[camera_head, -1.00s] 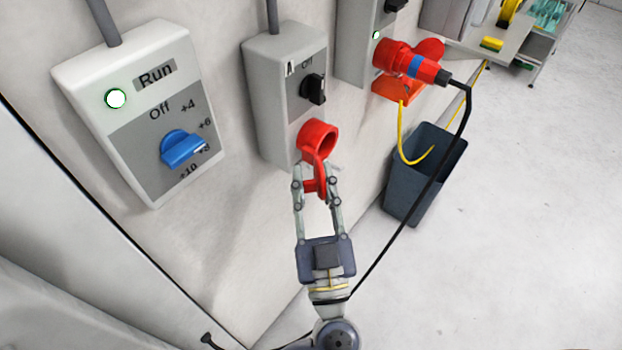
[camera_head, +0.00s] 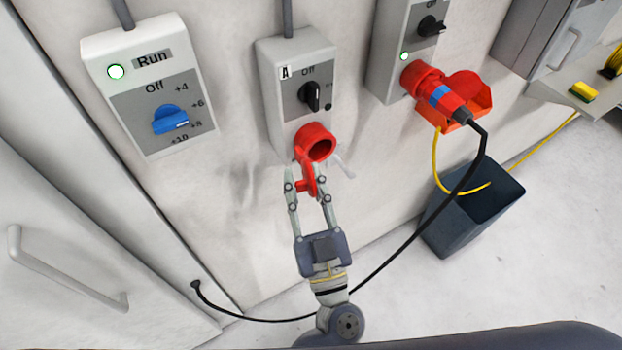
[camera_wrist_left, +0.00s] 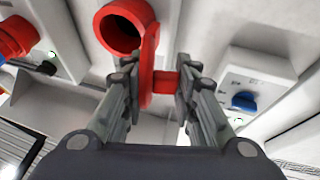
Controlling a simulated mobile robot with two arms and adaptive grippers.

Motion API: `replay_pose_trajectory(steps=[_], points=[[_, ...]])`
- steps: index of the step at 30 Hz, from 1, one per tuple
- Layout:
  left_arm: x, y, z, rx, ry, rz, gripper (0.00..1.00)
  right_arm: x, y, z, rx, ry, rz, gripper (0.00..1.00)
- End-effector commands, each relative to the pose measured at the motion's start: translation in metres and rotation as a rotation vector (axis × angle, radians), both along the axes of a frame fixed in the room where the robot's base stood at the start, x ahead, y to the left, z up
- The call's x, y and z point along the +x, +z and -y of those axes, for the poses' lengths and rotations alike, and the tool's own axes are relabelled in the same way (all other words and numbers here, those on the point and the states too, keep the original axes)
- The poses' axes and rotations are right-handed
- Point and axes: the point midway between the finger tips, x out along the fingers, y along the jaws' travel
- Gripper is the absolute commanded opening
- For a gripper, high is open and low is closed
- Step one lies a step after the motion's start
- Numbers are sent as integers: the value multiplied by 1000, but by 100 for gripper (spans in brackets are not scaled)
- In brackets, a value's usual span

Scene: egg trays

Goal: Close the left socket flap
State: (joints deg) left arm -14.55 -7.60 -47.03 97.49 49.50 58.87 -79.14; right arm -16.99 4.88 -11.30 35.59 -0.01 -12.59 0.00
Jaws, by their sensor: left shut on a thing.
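The left socket (camera_head: 317,142) is a red round socket under the grey switch box marked A (camera_head: 290,65); its mouth is open and uncovered. Its red flap (camera_head: 306,184) hangs down below the mouth. My left gripper (camera_head: 305,180) is below the socket, with its fingers shut on the flap. In the left wrist view, the socket (camera_wrist_left: 122,28) is at the top, and the flap's red part (camera_wrist_left: 163,82) sits between the fingers of the gripper (camera_wrist_left: 160,75). My right gripper is not in view.
To the right, another red socket (camera_head: 422,80) holds a red and blue plug (camera_head: 442,98) with a black cable (camera_head: 480,160). A dark bin (camera_head: 455,235) stands below it. At left are a Run box with a blue knob (camera_head: 170,119) and a cabinet handle (camera_head: 65,275).

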Motion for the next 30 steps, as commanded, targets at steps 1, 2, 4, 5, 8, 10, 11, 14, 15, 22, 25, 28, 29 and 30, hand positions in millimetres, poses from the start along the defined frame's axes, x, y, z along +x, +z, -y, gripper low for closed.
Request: replay_pose_trajectory(steps=[1, 2, 4, 5, 8, 10, 11, 14, 15, 22, 25, 28, 29, 30], points=[[0, -2, -4, -2, 11, -4, 0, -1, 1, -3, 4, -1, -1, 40], [0, -2, -4, -2, 12, -2, 0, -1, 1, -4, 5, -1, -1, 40], [0, -2, -5, -2, 14, -3, 0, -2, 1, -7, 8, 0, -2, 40], [0, -2, -5, -2, 14, -3, 0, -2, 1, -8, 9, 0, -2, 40], [0, -2, -5, -3, 14, -2, 0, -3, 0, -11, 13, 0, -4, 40], [0, -2, -5, -3, 14, -3, 0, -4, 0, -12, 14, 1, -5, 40], [0, -2, -5, -3, 14, -3, 0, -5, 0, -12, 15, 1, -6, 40], [0, -2, -5, -3, 14, -3, 29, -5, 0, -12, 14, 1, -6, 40], [1, -2, -5, -4, 14, -4, 38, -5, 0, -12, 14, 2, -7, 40], [0, -1, -3, -2, 9, -3, 41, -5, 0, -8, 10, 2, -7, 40], [0, -1, -2, -1, 7, -2, 41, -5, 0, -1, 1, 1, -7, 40], [-5, -4, -1, 0, 7, -3, 41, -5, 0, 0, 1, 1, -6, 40], [-8, -5, -1, 0, 7, -4, 41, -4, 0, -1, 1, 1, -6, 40], [-13, -7, 0, -1, 8, -5, 41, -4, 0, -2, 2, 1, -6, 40]])
